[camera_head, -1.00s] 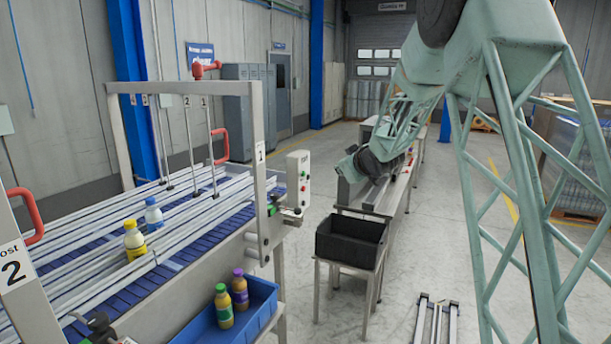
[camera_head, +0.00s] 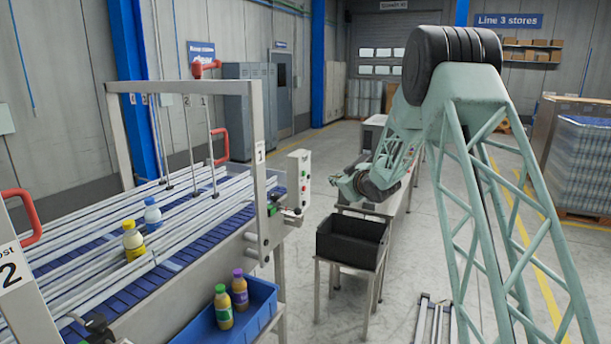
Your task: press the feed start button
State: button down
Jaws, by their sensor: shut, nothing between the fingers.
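The labels are too small to read, so I cannot tell which is feed start. My gripper (camera_head: 334,181) is to the right of the box in the picture, pointing left toward it. It is shut and empty, and a gap shows between it and the box.
A black crate (camera_head: 325,240) stands on a small table below my gripper. The conveyor (camera_head: 100,262) carries a yellow bottle (camera_head: 133,243) and a white-blue bottle (camera_head: 152,215) between rails. A blue tray (camera_head: 262,304) holds two bottles in front of it.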

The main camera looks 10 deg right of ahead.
aim_at(304, 173)
jog(key=shift+a, duration=0.1)
dwell(0.4)
jog(key=w+a, duration=0.4)
jog(key=a, duration=0.3)
jog(key=shift+w, duration=0.4)
dwell(0.3)
